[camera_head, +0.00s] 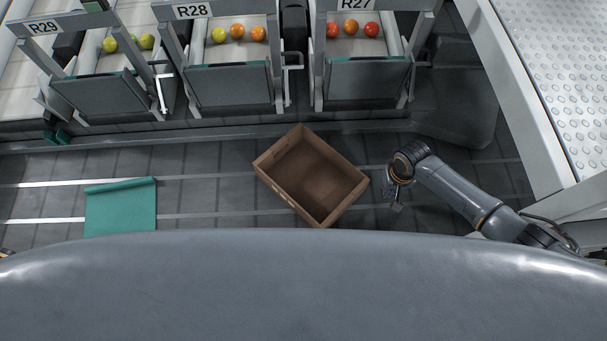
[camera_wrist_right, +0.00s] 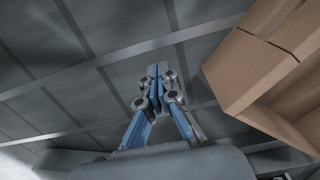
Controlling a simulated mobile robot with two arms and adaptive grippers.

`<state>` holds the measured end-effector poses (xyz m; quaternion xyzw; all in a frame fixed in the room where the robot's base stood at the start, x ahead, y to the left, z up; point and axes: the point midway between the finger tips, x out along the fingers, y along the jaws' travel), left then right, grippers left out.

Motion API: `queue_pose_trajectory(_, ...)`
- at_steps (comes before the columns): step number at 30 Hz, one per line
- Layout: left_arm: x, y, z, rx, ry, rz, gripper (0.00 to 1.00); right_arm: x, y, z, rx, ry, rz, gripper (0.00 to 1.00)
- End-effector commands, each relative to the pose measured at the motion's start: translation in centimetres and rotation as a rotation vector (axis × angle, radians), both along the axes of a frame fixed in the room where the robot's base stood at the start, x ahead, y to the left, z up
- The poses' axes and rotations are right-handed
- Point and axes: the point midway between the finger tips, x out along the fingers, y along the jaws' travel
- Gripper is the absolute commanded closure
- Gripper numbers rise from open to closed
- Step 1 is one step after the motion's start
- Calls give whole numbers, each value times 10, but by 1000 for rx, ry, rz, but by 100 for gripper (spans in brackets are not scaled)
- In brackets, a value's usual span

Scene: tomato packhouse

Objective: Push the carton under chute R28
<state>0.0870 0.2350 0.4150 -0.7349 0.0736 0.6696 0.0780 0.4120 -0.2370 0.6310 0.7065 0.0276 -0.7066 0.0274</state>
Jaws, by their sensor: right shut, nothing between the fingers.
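The empty brown carton (camera_head: 312,172) sits open-topped and turned at an angle on the dark tiled surface, below and between chutes R28 (camera_head: 228,86) and R27 (camera_head: 366,84). Chute R28 holds a yellow and two orange tomatoes behind its grey flap. My right gripper (camera_head: 396,196) is to the right of the carton, apart from it and pointing down. In the right wrist view its fingers (camera_wrist_right: 158,76) are closed together and empty, and the carton (camera_wrist_right: 262,72) shows at the right. My left gripper is not in view.
Chute R29 (camera_head: 100,92) with green-yellow tomatoes stands at the left. A teal sheet (camera_head: 120,208) lies on the surface at left. Two pale strips (camera_head: 215,215) run across the surface. The surface between sheet and carton is clear. A metal frame (camera_head: 530,110) stands at right.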

Motion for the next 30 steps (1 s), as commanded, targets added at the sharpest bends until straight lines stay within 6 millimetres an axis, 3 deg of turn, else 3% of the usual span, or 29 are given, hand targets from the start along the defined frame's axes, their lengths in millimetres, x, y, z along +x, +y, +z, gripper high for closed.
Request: queue_pose_trajectory(30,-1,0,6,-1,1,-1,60,8,40,0,0,0,0,100)
